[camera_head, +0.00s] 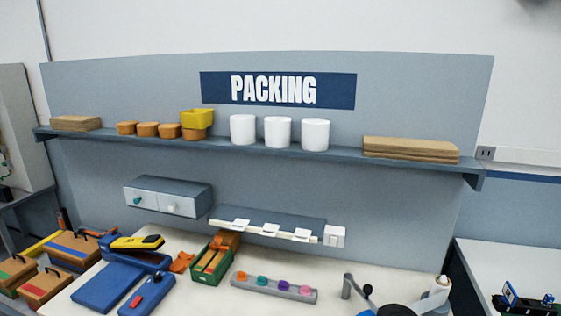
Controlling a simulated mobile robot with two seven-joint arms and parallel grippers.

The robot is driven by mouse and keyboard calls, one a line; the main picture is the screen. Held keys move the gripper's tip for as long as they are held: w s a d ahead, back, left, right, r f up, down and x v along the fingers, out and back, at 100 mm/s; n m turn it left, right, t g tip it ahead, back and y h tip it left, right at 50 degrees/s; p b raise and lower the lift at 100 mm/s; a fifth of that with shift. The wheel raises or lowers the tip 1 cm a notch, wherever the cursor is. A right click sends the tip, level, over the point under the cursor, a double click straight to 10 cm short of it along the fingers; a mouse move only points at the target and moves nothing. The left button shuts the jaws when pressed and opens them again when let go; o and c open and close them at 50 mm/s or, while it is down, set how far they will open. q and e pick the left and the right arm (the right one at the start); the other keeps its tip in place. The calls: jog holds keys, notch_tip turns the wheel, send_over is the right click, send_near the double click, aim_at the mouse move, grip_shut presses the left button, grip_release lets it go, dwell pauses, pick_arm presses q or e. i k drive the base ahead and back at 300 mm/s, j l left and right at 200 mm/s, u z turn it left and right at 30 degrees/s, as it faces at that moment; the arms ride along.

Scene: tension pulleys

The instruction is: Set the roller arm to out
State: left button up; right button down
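At the bottom right of the bench is a grey fixture, partly cut off by the lower edge of the head view. A bent grey arm (347,286) with a dark round knob (367,290) stands at its left. A dark disc (394,311) sits in the middle, and a white roll (440,284) with a dark tip stands tilted at the right. I cannot tell for sure which part is the roller arm, or its setting. Neither of my grippers shows.
On the bench (215,299) are a strip of coloured knobs (274,288), a green bin (213,263), blue cases (107,285) and a yellow tool (137,242). A shelf (340,155) with rolls and boxes runs above. Clear bench top lies between the strip and fixture.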

aim_at(367, 289)
jog(key=i+l+u, duration=0.2)
jog(key=l, duration=0.15)
jog(key=i+l+u, duration=0.45)
jog(key=l, duration=0.3)
jog(key=l+u, duration=0.25)
jog(key=l, duration=0.15)
jog(key=i+l+u, duration=0.2)
jog(key=l, duration=0.25)
jog(key=k, duration=0.05)
